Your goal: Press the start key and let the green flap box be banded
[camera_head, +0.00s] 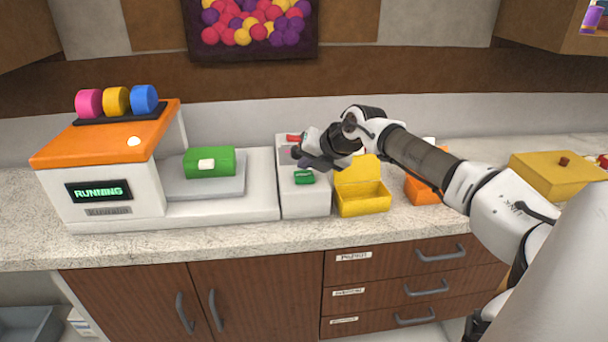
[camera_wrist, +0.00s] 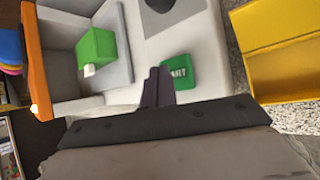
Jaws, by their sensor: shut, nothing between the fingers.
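The green flap box (camera_head: 209,162) sits shut on the grey plate (camera_head: 176,186) of the banding machine, with a white tab at its front. It also shows in the wrist view (camera_wrist: 97,49). The machine (camera_head: 115,178) has an orange top, and its display (camera_head: 98,191) reads RUNNING. The green start key (camera_head: 304,177) is on the white panel (camera_head: 305,203) right of the plate; it also shows in the wrist view (camera_wrist: 178,72). My gripper (camera_head: 303,158) is shut and empty, just above the panel near the key. In the wrist view its fingertips (camera_wrist: 157,72) are beside the key; I cannot tell whether they touch it.
A red key (camera_head: 293,138) is at the back of the panel. An open yellow box (camera_head: 362,203) stands just right of it, with an orange box (camera_head: 422,190) beyond. A shut yellow box (camera_head: 560,175) is at the far right. Pink, yellow and blue rolls (camera_head: 116,101) top the machine.

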